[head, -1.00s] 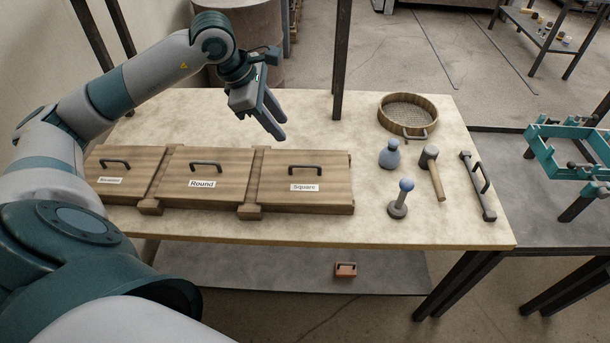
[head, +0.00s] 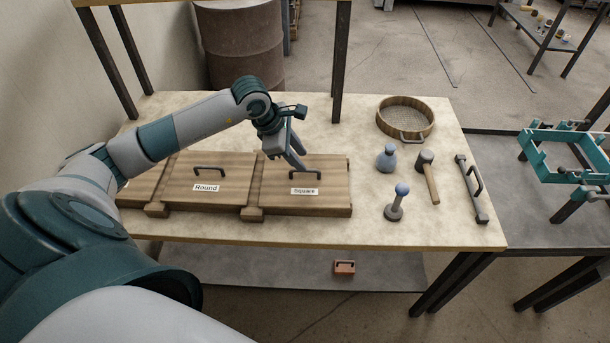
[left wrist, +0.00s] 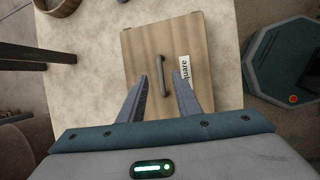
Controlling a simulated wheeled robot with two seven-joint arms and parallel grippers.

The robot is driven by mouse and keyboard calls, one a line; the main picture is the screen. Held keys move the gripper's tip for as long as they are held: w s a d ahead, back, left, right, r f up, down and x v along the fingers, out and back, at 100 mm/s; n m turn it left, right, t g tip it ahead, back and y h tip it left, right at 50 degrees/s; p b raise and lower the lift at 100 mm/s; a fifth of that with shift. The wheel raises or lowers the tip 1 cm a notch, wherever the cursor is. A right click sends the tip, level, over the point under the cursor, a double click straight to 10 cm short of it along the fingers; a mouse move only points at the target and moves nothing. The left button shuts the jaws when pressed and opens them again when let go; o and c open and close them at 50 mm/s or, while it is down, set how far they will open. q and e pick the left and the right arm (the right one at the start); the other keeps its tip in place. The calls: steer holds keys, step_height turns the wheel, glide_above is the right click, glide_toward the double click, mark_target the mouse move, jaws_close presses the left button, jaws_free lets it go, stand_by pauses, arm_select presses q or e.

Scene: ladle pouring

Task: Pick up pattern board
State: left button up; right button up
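Wooden pattern boards with dark handles lie in a row on the table. The one labelled Square (head: 325,202) is at the right of the row, and the one labelled Round (head: 230,175) is to its left. A third board is partly hidden behind my left arm. My left gripper (head: 300,165) is over the Square board, close to its handle (head: 309,175). In the left wrist view, the open fingers (left wrist: 160,95) point at the Square board (left wrist: 205,50), with the handle (left wrist: 161,76) between or just beyond their tips. My right gripper is not in view.
A round sieve (head: 405,118), a blue-grey bag (head: 386,160), a mallet (head: 428,175), a blue-topped tool (head: 398,202) and a bar with a handle (head: 472,188) lie on the right of the table (head: 370,230). A teal frame (head: 570,155) stands further right.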

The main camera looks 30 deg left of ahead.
mark_target(305, 178)
arm_select(q)
steer(key=shift+f, duration=0.35)
steer(key=shift+w+f+p, duration=0.2)
steer(key=shift+f+p, duration=0.25)
steer(key=shift+p, duration=0.2)
steer(key=p+x, duration=0.2)
steer(key=x, duration=0.1)
steer(key=shift+a+f, duration=0.1)
steer(key=shift+f, duration=0.3)
steer(key=shift+w+f, duration=0.1)
steer(key=shift+f, duration=0.2)
steer(key=shift+c, duration=0.7)
steer(key=shift+r, duration=0.1)
jaws_close()
